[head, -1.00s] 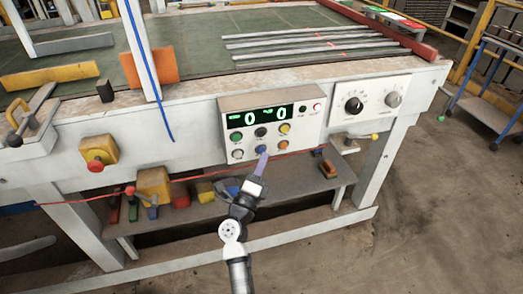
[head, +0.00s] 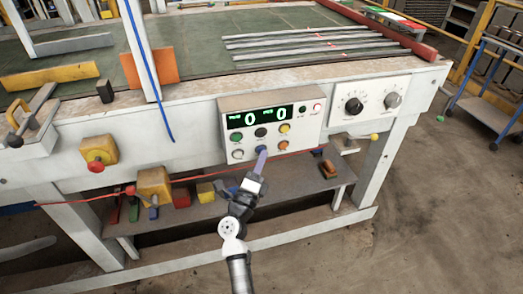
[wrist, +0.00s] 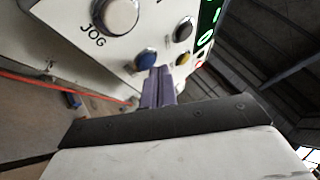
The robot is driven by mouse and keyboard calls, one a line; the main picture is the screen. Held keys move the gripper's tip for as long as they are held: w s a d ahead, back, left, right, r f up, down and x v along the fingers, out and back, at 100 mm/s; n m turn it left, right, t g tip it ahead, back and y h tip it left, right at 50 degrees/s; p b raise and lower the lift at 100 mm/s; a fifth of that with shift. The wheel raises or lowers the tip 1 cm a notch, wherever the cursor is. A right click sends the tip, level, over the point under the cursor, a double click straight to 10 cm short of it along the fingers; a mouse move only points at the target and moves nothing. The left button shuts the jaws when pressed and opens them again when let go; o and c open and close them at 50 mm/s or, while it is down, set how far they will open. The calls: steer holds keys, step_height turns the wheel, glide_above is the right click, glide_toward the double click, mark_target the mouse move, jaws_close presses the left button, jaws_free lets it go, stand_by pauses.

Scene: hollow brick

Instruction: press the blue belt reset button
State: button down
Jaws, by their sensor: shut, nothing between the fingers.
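The blue button (head: 262,149) is in the bottom row of the white control box (head: 231,103), between a white button and an orange one. In the wrist view the blue button (wrist: 146,58) shows just beyond the fingertips. My gripper (head: 262,155) is shut and empty, its purple fingers pointing up at the blue button. In the wrist view my gripper (wrist: 158,72) has its fingertips at the button's lower edge. They overlap it in the picture; I cannot tell whether they touch it or whether it is pushed in.
Green (head: 236,137), black (head: 260,132), yellow (head: 285,128) and orange (head: 283,145) buttons sit close around. A red cord (head: 215,174) runs below the box. A shelf (head: 290,180) with loose blocks lies under the bench. A dial panel (head: 371,104) is to the right.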

steer(key=shift+w+a, duration=0.15)
steer(key=shift+w, duration=0.2)
stand_by(0.6)
stand_by(0.3)
steer(key=shift+s+d, duration=0.25)
steer(key=shift+s, duration=0.5)
steer(key=shift+s, duration=0.1)
steer(key=s, duration=0.1)
steer(key=s+d, duration=0.1)
steer(key=s, duration=0.2)
steer(key=shift+s+d, duration=0.3)
stand_by(0.4)
